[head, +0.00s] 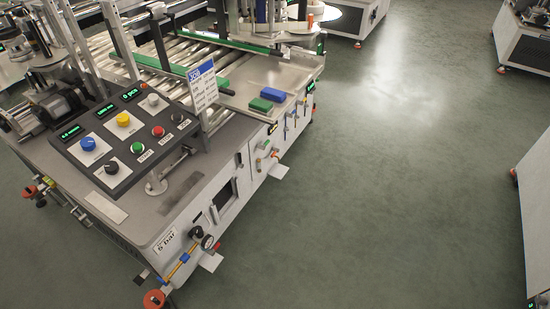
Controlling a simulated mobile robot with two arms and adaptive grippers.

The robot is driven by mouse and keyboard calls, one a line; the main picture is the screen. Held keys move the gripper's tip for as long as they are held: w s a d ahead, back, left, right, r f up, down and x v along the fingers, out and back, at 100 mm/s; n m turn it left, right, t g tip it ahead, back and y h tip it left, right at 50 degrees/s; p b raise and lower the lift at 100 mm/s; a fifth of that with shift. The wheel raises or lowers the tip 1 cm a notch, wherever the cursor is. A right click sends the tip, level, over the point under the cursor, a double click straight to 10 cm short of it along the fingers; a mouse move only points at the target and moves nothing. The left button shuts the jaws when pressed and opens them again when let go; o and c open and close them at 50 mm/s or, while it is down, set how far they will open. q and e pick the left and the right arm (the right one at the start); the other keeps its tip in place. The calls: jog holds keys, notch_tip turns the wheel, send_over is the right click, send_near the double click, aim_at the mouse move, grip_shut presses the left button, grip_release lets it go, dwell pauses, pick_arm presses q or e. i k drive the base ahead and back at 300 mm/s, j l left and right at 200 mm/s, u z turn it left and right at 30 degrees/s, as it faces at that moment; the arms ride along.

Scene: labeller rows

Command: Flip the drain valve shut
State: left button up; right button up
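The labeller's side panel (225,195) carries small fittings. Near its lower left corner are a round gauge (207,241), a black knob (196,232), a small red part beside the gauge and a yellow and blue line (179,267). Further right is a fitting with green and orange parts (262,154), above a white tag (279,170). I cannot tell which of these is the drain valve, or its handle position, at this size. Neither of my grippers is in view.
A control panel (120,185) with coloured buttons stands on the labeller top. Green and blue blocks (266,99) lie on the metal plate. Orange-red feet (153,299) stick out at the base. Open floor (370,190) lies to the right, with other machines (523,40) beyond.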

aim_at(276, 150)
jog(key=i+l+u, duration=0.15)
jog(key=u, duration=0.2)
jog(key=i+l+u, duration=0.5)
jog(key=u, duration=0.25)
jog(key=i+l, duration=0.2)
jog(key=l, duration=0.15)
jog(key=i+l+u, duration=0.1)
jog(key=l, duration=0.3)
jog(key=i+l, duration=0.4)
jog(key=l, duration=0.35)
jog(key=i+l+u, duration=0.1)
jog(key=l, duration=0.3)
jog(key=i+l, duration=0.2)
jog(key=l, duration=0.2)
